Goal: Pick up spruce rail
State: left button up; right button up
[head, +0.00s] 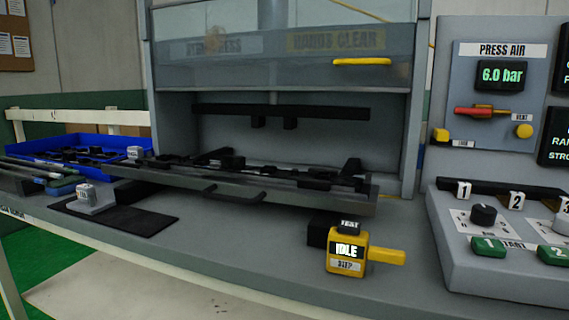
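Several long, thin rails (35,172) lie side by side at the far left of the bench, partly cut off by the left picture edge. One has a dark blue-green end (66,186); I cannot tell for sure which of them is the spruce rail. Neither of my grippers is in the head view, so their state does not show.
A blue bin (62,144) of dark parts stands behind the rails. A black mat (125,217) holds a small grey block (92,199). The press tray (290,190) juts out mid-bench. A yellow tester (346,255) and control panel (500,265) stand right.

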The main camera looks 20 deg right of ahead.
aim_at(233, 166)
jog(key=i+j+z, duration=0.15)
jog(key=z, duration=0.25)
jog(key=i+j+z, duration=0.15)
jog(key=j+z, duration=0.25)
jog(key=i+j+z, duration=0.1)
jog(key=j+z, duration=0.25)
jog(key=l, duration=0.1)
